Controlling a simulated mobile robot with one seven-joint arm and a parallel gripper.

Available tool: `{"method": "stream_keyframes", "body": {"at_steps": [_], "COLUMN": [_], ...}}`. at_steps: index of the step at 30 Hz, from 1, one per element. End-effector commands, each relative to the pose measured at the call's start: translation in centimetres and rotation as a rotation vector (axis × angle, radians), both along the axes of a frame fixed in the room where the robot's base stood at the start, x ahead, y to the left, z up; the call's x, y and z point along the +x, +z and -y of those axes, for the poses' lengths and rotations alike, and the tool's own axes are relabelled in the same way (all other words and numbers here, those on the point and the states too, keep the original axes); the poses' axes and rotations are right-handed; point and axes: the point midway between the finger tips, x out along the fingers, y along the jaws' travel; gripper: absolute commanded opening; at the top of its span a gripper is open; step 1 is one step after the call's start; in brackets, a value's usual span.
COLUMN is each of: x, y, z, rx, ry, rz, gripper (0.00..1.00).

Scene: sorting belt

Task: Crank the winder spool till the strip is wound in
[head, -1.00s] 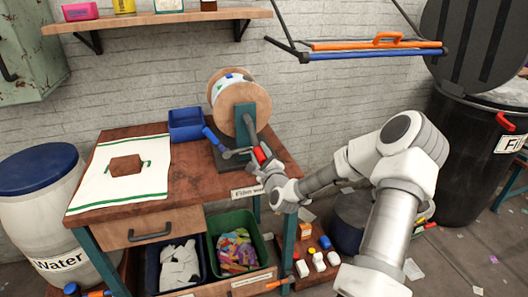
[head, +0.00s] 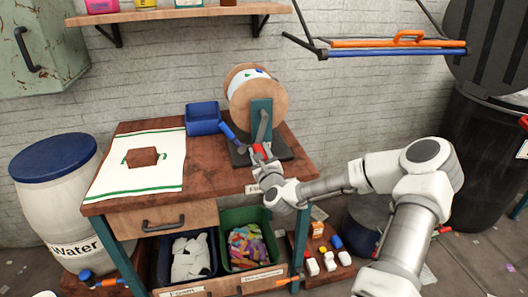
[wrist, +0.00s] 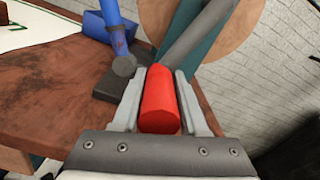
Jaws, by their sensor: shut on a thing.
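The winder spool (head: 240,100) has wooden end discs and stands on a teal post over a dark base at the table's back right. Part of the white strip with coloured patches (head: 250,73) shows on its drum. A grey crank arm (head: 263,127) hangs roughly downward from the hub to a red handle (head: 259,149). My gripper (wrist: 160,74) is shut on the red handle (wrist: 160,105), one finger on each side. The crank arm (wrist: 203,35) rises beyond it in the wrist view. The strip's far side is hidden by the spool.
A blue-handled lever (head: 228,133) stands left of the crank, close to my gripper in the wrist view. A blue bin (head: 203,124) and a white cloth (head: 110,180) lie further left on the table. Bins sit below. A rail (head: 395,51) hangs above right.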

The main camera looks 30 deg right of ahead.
Motion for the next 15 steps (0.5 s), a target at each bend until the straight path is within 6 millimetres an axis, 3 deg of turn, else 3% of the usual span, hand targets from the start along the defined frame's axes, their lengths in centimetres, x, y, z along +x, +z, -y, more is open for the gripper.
{"method": "stream_keyframes", "body": {"at_steps": [3,15], "x": [0.1,0.4], "y": [-0.1,0.5], "z": [-1.1,-2.1], "rx": [0.051,0.148], "ry": [0.014,0.015], "rz": [0.005,0.032], "gripper": [0.00,0.00]}}
